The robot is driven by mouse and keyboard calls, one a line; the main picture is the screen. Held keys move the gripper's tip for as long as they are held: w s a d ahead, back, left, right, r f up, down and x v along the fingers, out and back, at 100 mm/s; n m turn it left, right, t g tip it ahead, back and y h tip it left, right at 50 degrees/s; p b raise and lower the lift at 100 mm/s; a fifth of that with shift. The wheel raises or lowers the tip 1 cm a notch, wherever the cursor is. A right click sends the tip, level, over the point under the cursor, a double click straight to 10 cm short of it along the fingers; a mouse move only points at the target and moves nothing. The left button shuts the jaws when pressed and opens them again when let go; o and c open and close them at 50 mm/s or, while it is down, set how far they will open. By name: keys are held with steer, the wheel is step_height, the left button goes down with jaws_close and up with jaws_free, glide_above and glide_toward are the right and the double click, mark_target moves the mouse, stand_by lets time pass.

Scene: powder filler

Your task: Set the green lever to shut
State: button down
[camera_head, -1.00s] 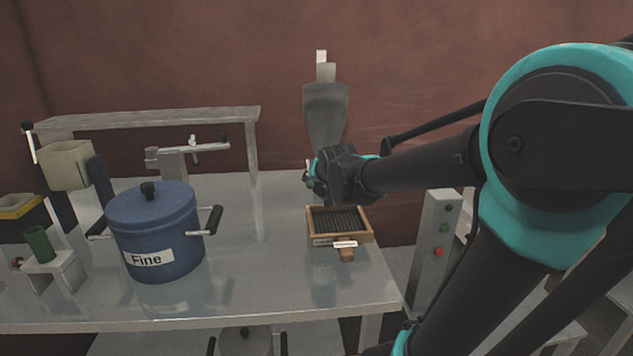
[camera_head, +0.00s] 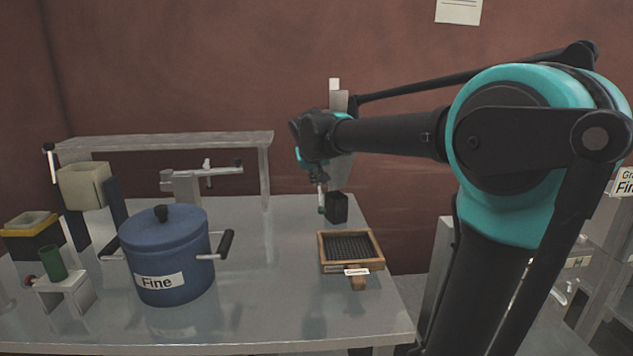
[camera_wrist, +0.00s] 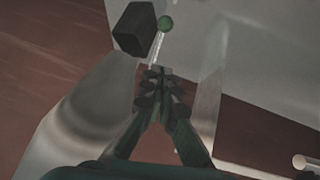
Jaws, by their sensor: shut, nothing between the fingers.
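The green lever has a pale rod and a round green knob (camera_head: 321,211). In the head view it hangs downward beside a black block (camera_head: 338,207) under the metal hopper (camera_head: 342,172). In the wrist view the green knob (camera_wrist: 165,23) is at the top, just right of the black block (camera_wrist: 134,29), with the rod running down to my fingertips. My gripper (camera_head: 317,180) is above the knob, in front of the hopper. In the wrist view its fingers (camera_wrist: 160,76) are shut with nothing between them, at the rod's near end. Whether they touch the rod I cannot tell.
A wooden tray with a dark grid (camera_head: 357,271) sits on the metal table (camera_head: 250,300) below the lever. A blue pot labelled Fine (camera_head: 160,260) stands left. A small stand with a green cup (camera_head: 53,263) is farther left. The table between pot and tray is clear.

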glide_above(320, 207)
step_height(320, 207, down, 5)
steer(key=shift+s+a+f, duration=0.1)
steer(key=shift+s+f, duration=0.15)
steer(key=shift+f, duration=0.45)
steer(key=shift+s+f, duration=0.2)
steer(key=shift+f, duration=0.45)
steer(key=shift+s+a+f, duration=0.1)
steer(key=shift+s+f, duration=0.15)
steer(key=shift+f, duration=0.45)
steer(key=shift+w+f, duration=0.2)
steer(key=shift+f, duration=0.85)
